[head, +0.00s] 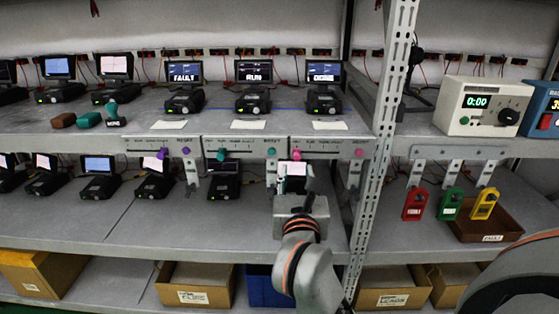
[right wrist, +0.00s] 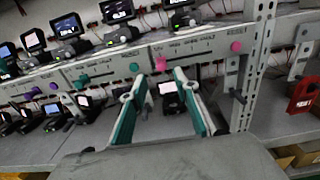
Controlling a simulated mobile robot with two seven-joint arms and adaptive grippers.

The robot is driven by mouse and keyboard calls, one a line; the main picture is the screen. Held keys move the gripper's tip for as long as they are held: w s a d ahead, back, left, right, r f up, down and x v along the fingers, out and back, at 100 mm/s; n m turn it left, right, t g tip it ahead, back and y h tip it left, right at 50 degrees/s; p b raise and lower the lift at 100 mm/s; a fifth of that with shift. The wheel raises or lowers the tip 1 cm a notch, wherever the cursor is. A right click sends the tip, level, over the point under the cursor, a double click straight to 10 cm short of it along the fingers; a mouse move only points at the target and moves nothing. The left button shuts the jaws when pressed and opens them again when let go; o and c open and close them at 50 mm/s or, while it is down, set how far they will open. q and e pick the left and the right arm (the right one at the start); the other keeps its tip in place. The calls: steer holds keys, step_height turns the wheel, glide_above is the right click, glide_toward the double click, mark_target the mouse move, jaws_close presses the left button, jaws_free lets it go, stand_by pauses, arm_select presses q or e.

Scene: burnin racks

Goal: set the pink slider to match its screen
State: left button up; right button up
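The pink slider (head: 297,154) sits near the left end of the right-hand label strip (head: 330,147) on the upper shelf's front edge. Its screen (head: 322,72) stands above and seems to read DONE. My right gripper (head: 293,172) is just below and in front of the slider. In the right wrist view its teal fingers (right wrist: 160,78) are apart, and the pink slider (right wrist: 161,64) shows between and just beyond their tips. I cannot tell whether they touch it. The strip's small words are too blurred to read. My left gripper is not in view.
A pink button (head: 360,153) is at the strip's right end, beside the upright post (head: 382,150). The teal slider (head: 221,155) and purple slider (head: 162,154) are on strips to the left. Small devices stand on the lower shelf. Coloured tags (head: 451,205) hang right.

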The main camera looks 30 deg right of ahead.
mark_target(297, 158)
steer(key=shift+x, duration=3.6)
steer(key=shift+s+d, duration=0.1)
steer(key=shift+d, duration=0.05)
jaws_close()
